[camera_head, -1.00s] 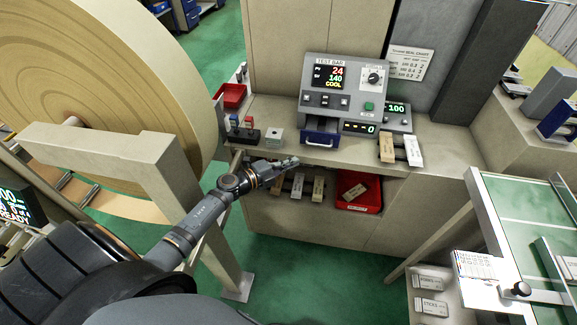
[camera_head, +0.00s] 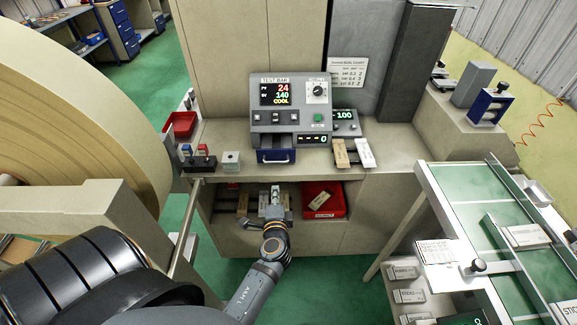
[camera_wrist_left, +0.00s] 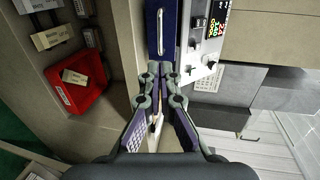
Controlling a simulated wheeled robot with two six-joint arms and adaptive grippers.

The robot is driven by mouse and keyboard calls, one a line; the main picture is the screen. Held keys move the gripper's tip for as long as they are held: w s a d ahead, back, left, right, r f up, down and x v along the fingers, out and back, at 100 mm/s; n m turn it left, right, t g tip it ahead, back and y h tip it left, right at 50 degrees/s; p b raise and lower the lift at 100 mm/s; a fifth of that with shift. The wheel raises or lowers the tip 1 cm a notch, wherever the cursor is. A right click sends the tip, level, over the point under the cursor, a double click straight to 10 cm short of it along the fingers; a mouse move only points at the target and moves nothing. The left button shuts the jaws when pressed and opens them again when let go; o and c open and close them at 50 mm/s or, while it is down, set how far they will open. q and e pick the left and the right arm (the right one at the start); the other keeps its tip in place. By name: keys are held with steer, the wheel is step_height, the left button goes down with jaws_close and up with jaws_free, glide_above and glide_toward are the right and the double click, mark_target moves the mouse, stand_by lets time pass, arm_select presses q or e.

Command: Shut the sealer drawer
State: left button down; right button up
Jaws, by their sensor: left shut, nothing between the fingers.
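The sealer is the grey unit labelled TEST BAR (camera_head: 288,108) on the beige bench, its display reading 24, 140 and COOL. Its blue drawer (camera_head: 276,156) is low on the front, at the left, and juts forward a little. In the left wrist view the blue drawer front (camera_wrist_left: 161,38) with its pale handle is just beyond the fingertips. My left gripper (camera_head: 272,192) is shut and empty, in front of the bench and below the drawer; it also shows in the left wrist view (camera_wrist_left: 160,68). Whether it touches the drawer I cannot tell. My right gripper is not in view.
A red bin (camera_head: 323,198) with a tagged block and several labelled blocks sit on the lower shelf. Two bars (camera_head: 353,154) lie right of the sealer. A large paper roll (camera_head: 80,110) stands left, and a green-topped table (camera_head: 480,215) stands right.

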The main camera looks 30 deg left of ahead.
arm_select(q)
steer(key=b, duration=0.1)
glide_toward(276, 152)
steer(key=f, duration=0.1)
steer(key=w+a+f, duration=0.1)
steer(key=w+f, duration=0.1)
steer(key=shift+w+a+f, duration=0.15)
steer(key=shift+a, duration=0.25)
steer(key=b+x, duration=0.1)
steer(key=x, duration=0.2)
steer(key=r+b+x, duration=0.1)
steer(key=b+x, duration=0.2)
steer(key=x, duration=0.2)
steer(key=shift+w+a+r, duration=0.15)
steer(key=shift+w+r, duration=0.05)
steer(key=shift+w, duration=0.25)
steer(key=shift+r, duration=0.4)
